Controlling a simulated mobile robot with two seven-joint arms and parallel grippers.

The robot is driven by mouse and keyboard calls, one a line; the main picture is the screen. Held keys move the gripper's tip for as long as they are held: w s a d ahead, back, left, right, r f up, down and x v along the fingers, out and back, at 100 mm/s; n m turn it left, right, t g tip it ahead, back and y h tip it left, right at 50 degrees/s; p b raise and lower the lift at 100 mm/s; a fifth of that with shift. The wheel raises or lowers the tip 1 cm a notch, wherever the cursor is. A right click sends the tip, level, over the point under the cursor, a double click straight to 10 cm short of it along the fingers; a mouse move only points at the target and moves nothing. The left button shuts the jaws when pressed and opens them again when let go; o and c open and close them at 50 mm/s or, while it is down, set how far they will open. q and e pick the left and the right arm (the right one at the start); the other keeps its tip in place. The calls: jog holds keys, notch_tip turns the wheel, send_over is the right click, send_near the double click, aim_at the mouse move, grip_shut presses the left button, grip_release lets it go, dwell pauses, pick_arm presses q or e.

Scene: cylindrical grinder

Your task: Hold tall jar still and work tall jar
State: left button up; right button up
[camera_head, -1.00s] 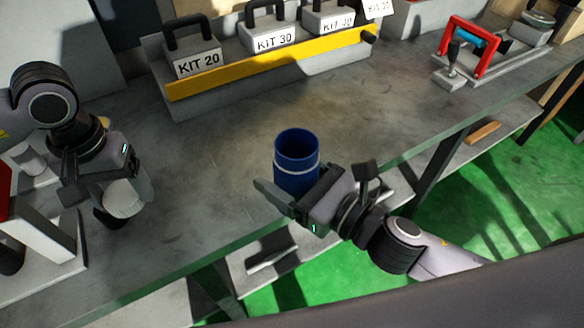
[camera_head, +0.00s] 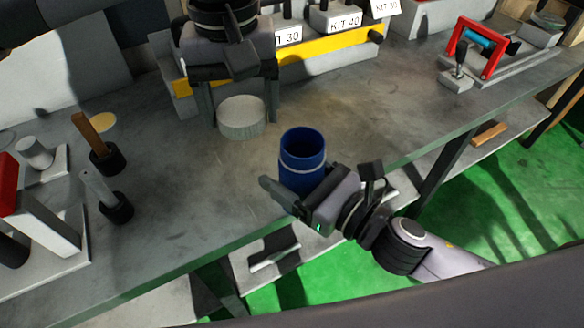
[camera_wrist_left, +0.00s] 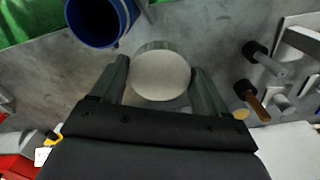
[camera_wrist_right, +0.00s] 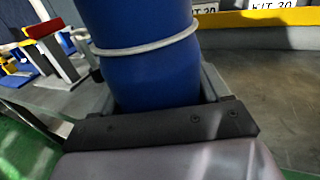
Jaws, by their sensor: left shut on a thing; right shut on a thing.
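The tall jar (camera_head: 303,160) is blue with a pale ring and an open top. It stands upright near the table's front edge. My right gripper (camera_head: 298,188) is shut around its lower body, which also fills the right wrist view (camera_wrist_right: 150,75). My left gripper (camera_head: 237,108) points down behind and left of the jar. It is shut on a pale grey round lid-like piece (camera_head: 242,118), held level between the fingers. In the left wrist view the piece (camera_wrist_left: 160,76) is beside the jar's open mouth (camera_wrist_left: 98,20), apart from it.
A rack with kit boxes and a yellow rail (camera_head: 330,45) stands at the back. A red-framed device (camera_head: 472,48) is at the far right. Two handled tools (camera_head: 105,158) (camera_head: 116,206) stand at the left. The table right of the jar is clear.

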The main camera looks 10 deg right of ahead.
pick_arm(q)
send_near(303, 135)
jog(key=s, duration=0.3)
jog(key=shift+w+a+f, duration=0.15)
jog(key=shift+w+a, duration=0.05)
jog(key=shift+a, duration=0.05)
jog(key=shift+f, duration=2)
jog(key=shift+f, duration=0.9)
jog(key=shift+f, duration=0.6)
